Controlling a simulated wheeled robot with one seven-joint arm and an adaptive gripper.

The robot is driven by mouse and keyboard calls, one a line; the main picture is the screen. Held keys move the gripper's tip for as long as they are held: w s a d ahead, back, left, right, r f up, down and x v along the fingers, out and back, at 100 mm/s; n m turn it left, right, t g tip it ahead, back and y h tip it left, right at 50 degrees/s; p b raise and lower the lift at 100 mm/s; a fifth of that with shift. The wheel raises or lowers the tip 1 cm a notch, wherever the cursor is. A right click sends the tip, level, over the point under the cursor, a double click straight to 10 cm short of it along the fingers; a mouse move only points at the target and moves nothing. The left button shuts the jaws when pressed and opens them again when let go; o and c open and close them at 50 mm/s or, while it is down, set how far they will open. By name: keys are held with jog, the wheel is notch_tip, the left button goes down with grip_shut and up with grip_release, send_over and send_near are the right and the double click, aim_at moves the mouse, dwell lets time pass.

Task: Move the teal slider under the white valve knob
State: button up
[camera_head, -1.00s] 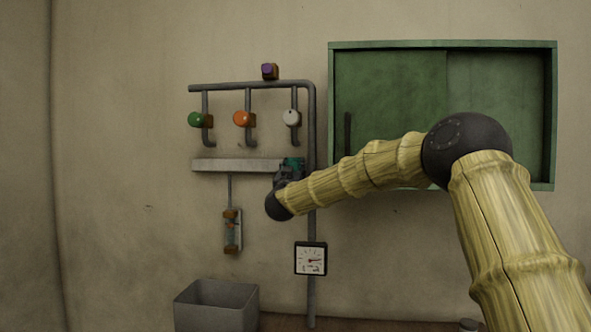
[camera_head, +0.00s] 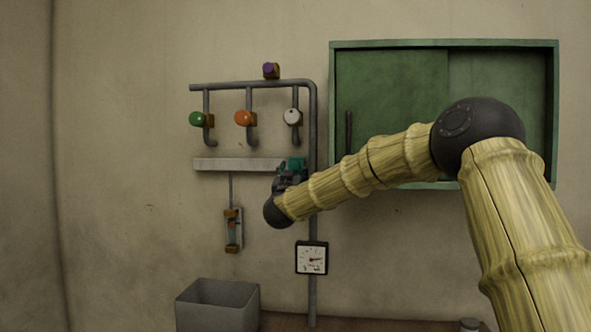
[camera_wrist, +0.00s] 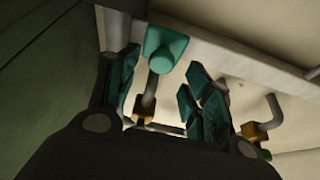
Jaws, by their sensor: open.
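The teal slider (camera_head: 297,163) sits at the right end of the pale horizontal rail (camera_head: 235,164). It is below the white valve knob (camera_head: 291,116), roughly in line with it. In the wrist view the teal slider (camera_wrist: 166,48) hangs on the rail and shows between the fingers, beyond their tips. My gripper (camera_head: 288,178) is just below the slider, partly hidden by my wrist. In the wrist view my gripper (camera_wrist: 163,88) is open, with its teal fingers apart and nothing between them. The white knob cannot be made out clearly there.
An orange knob (camera_head: 243,118) and a green knob (camera_head: 197,118) are left of the white one. A purple knob (camera_head: 270,70) is above the pipe. A gauge (camera_head: 311,258) and grey bin (camera_head: 217,305) are below. A green cabinet (camera_head: 400,100) is at right.

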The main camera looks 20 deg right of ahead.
jog(key=shift+v, duration=2.2)
jog(key=shift+w+a, duration=0.1)
jog(key=shift+w, duration=0.05)
